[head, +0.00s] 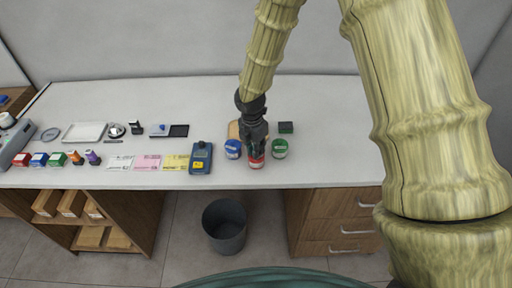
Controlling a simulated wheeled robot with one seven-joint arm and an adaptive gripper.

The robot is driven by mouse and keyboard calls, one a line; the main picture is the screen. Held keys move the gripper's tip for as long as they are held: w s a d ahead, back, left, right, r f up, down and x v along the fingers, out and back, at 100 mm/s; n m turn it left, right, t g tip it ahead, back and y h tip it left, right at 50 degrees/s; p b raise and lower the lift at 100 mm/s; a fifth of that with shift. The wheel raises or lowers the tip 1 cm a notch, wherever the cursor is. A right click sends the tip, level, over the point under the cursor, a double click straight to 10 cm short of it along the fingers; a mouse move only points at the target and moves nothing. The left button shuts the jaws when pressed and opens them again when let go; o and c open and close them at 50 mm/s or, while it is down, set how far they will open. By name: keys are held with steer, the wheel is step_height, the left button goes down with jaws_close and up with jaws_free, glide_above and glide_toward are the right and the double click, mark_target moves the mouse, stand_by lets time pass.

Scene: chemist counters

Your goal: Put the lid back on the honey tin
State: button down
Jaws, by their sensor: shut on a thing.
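Three small round tins stand near the counter's front edge: a blue one (232,150) on the left, a red and white one (256,163) in the middle, and a green and white one (280,149) on the right. The labels are too small to read, so I cannot tell which is the honey tin. My gripper (257,152) points down at the middle tin and is shut at its red lid. The fingers hide part of it, and I cannot tell whether the lid touches or sits fully on the tin.
A wooden board (234,130) lies partly hidden behind my gripper, and a dark green block (286,127) stands behind the green tin. A blue handheld device (201,158) lies left of the tins. The counter (335,135) is clear to the right. A bin (225,228) stands below.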

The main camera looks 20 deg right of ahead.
stand_by(0.3)
steer(key=c, duration=1.4)
jaws_free()
steer(key=shift+o, duration=0.4)
steer(key=o, duration=0.4)
steer(key=shift+r, duration=0.1)
steer(key=shift+r+p, duration=3.15)
steer(key=shift+r, duration=0.3)
steer(key=shift+c, duration=0.2)
